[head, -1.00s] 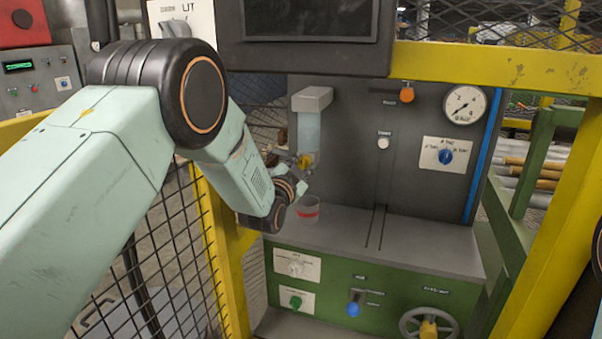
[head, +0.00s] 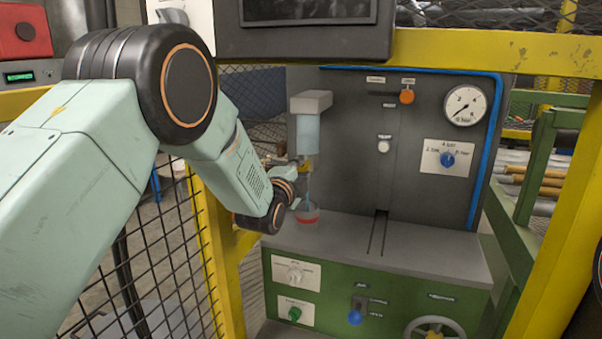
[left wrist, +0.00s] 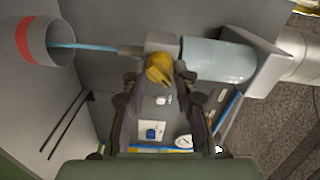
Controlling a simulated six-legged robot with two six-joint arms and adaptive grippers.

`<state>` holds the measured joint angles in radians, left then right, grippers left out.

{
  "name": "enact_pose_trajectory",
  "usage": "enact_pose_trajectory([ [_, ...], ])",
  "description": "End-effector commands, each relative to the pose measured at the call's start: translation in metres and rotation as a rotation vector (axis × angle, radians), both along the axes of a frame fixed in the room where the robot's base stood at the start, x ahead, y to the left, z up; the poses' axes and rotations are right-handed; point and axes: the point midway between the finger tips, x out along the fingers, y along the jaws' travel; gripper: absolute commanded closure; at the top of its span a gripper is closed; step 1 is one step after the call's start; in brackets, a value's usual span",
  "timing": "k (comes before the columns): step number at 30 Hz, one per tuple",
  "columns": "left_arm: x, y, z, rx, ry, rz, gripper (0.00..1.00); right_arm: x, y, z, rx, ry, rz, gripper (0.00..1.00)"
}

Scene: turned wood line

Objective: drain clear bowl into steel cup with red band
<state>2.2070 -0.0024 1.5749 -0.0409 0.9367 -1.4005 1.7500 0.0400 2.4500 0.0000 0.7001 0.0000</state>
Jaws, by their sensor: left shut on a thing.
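The clear bowl (head: 308,133) hangs under a grey block on the panel; it looks pale blue in the left wrist view (left wrist: 215,61). A drain valve with a yellow tap (left wrist: 160,68) sits at its lower end. My left gripper (left wrist: 158,82) is shut on the yellow tap, its fingers on either side; in the head view its fingertips are small and partly hidden. A thin blue stream (left wrist: 95,46) runs from the valve outlet into the steel cup with red band (left wrist: 38,40). The cup (head: 306,216) stands upright on the grey ledge below.
The grey ledge (head: 350,240) is clear to the right of the cup, with a slot across it. The panel has a gauge (head: 464,105), a blue selector knob (head: 447,160) and an orange knob (head: 407,96). A yellow post and mesh fence (head: 190,250) stand at left.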

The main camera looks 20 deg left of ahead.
Motion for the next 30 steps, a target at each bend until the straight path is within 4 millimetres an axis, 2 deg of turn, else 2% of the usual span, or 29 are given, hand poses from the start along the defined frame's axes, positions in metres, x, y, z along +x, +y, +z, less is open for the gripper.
enact_pose_trajectory([
  [19, 0.0014, 0.0017, 0.0052, 0.047, -0.013, 0.005, 1.0, 0.0, 0.0, -0.0023, 0.0, 0.0, 0.0, 1.0],
  [20, 0.0014, 0.0017, 0.0053, 0.047, -0.013, 0.005, 0.7, 0.0, 0.0, -0.0023, 0.0, 0.0, 0.0, 1.0],
  [27, 0.0008, 0.0012, 0.0035, 0.047, -0.009, 0.003, 0.5, 0.0, 0.0, -0.0024, 0.0, 0.0, 0.0, 1.0],
  [30, 0.0006, 0.0009, 0.0027, 0.047, -0.007, 0.002, 0.48, 0.0, 0.0, -0.0024, 0.0, 0.0, 0.0, 1.0],
])
